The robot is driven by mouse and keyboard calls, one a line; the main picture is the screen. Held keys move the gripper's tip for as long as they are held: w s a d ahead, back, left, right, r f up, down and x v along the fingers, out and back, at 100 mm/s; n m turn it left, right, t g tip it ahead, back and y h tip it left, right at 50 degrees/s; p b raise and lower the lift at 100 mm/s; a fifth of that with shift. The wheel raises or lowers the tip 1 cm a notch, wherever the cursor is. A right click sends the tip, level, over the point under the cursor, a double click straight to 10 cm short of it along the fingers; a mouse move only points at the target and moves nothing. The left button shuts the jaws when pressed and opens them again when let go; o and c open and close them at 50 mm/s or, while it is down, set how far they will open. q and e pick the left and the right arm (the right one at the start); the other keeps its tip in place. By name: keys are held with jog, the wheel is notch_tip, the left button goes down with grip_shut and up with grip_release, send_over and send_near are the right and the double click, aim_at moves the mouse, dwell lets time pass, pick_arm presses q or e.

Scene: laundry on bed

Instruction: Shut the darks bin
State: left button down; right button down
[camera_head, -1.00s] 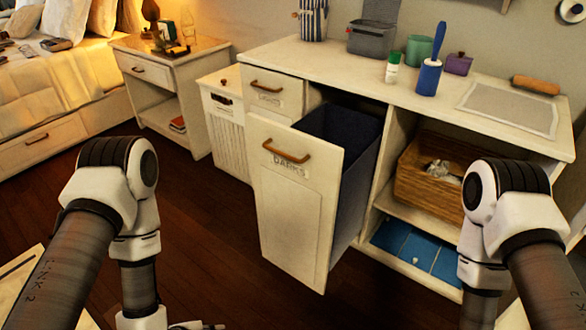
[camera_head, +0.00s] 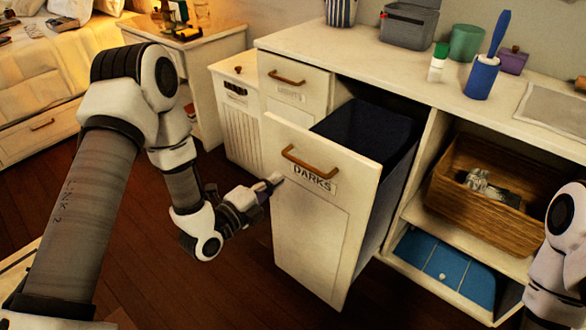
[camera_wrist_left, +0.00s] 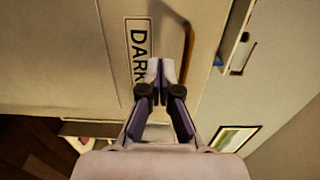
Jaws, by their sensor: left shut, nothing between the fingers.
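The darks bin (camera_head: 315,225) is a cream pull-out front with a "DARKS" label and a brown bar handle (camera_head: 309,169). It is tilted or pulled out from the cabinet, and its dark blue inner bin (camera_head: 365,132) shows behind. My left gripper (camera_head: 277,179) is at the left edge of the front, beside the label and handle. In the left wrist view the left gripper (camera_wrist_left: 161,68) is shut and empty, close to the label (camera_wrist_left: 138,48), with the handle (camera_wrist_left: 187,50) just to its right. Whether it touches the front is unclear. My right gripper is out of view.
The cabinet top (camera_head: 400,62) bears a grey basket (camera_head: 409,25), a blue lint roller (camera_head: 482,75) and a white bottle (camera_head: 437,65). A wicker basket (camera_head: 480,210) sits on the right shelf. A drawer (camera_head: 290,88) above is shut. Wooden floor lies clear in front.

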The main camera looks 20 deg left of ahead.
aim_at(293, 167)
pick_arm(q)
jog(key=x, duration=0.6)
jog(key=shift+w+d+b, duration=0.1)
jog(key=shift+w+b, duration=0.2)
jog(key=shift+b, duration=0.05)
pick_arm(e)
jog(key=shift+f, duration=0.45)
